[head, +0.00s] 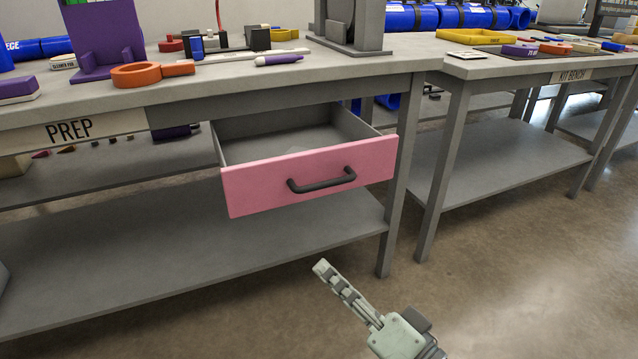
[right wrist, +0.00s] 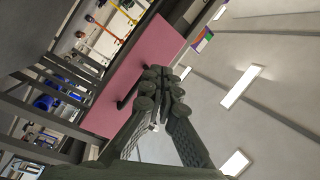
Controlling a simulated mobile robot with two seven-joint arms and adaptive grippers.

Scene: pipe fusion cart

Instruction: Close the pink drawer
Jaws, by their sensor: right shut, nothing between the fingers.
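The pink drawer (head: 262,184) hangs under the PREP bench and is pulled out, with its grey inside showing. Its dark bar handle (head: 322,182) is on the front panel. My right gripper (head: 321,268) is below and in front of the drawer, apart from it in the head view, with its fingers together. In the right wrist view the gripper (right wrist: 165,85) shows with its fingertips together and empty, and the pink front (right wrist: 118,95) is beyond them. The fingers hide part of the panel and handle there. My left gripper is not in view.
The PREP bench (head: 215,94) carries an orange ring tool (head: 138,75), a purple stand (head: 105,40) and other tools. A lower shelf (head: 190,250) spans beneath the drawer. The KIT BENCH (head: 500,68) stands to the right. The floor (head: 520,270) at the front right is clear.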

